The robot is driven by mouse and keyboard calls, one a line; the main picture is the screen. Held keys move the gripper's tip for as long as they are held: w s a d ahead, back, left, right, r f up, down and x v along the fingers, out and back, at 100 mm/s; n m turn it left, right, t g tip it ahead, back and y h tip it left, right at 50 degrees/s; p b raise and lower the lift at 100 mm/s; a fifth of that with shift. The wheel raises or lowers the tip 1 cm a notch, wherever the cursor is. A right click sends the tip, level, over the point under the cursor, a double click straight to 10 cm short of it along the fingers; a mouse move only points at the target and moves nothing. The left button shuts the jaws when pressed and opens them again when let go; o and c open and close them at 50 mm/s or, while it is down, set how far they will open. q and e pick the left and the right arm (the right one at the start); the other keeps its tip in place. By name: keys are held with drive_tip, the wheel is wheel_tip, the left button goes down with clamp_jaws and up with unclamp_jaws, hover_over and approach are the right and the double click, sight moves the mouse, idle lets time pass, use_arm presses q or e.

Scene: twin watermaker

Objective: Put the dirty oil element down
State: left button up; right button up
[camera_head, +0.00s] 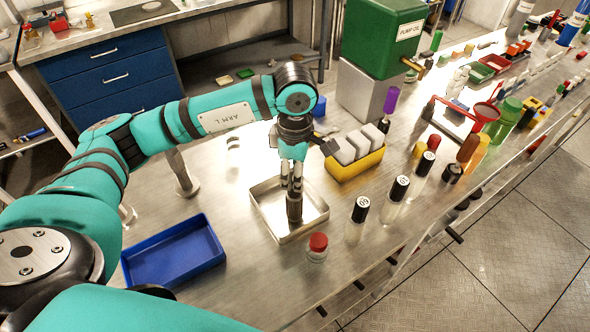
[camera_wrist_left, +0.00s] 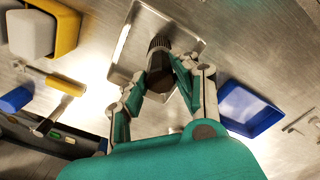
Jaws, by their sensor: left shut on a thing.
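The dirty oil element (camera_head: 294,208) is a dark, roughly cylindrical piece with a ribbed end. My left gripper (camera_head: 293,185) is shut on it and points down over the shallow metal tray (camera_head: 259,192). In the left wrist view the element (camera_wrist_left: 160,62) sits between the two fingers of the left gripper (camera_wrist_left: 168,82), with the metal tray (camera_wrist_left: 122,50) behind it. I cannot tell whether the element touches the tray floor. My right gripper does not show.
A blue tray (camera_head: 133,268) lies left of the metal tray. A yellow bin with white blocks (camera_head: 372,167) stands behind right. A red-capped jar (camera_head: 317,243) and black-capped bottles (camera_head: 358,215) stand close on the right. The green pump oil tank (camera_head: 385,40) is at the back.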

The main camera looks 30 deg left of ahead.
use_arm(q)
drive_tip(key=shift+f, duration=0.15)
drive_tip(key=o, duration=0.7)
drive_tip(key=shift+c, duration=0.2)
drive_tip(key=o, duration=0.4)
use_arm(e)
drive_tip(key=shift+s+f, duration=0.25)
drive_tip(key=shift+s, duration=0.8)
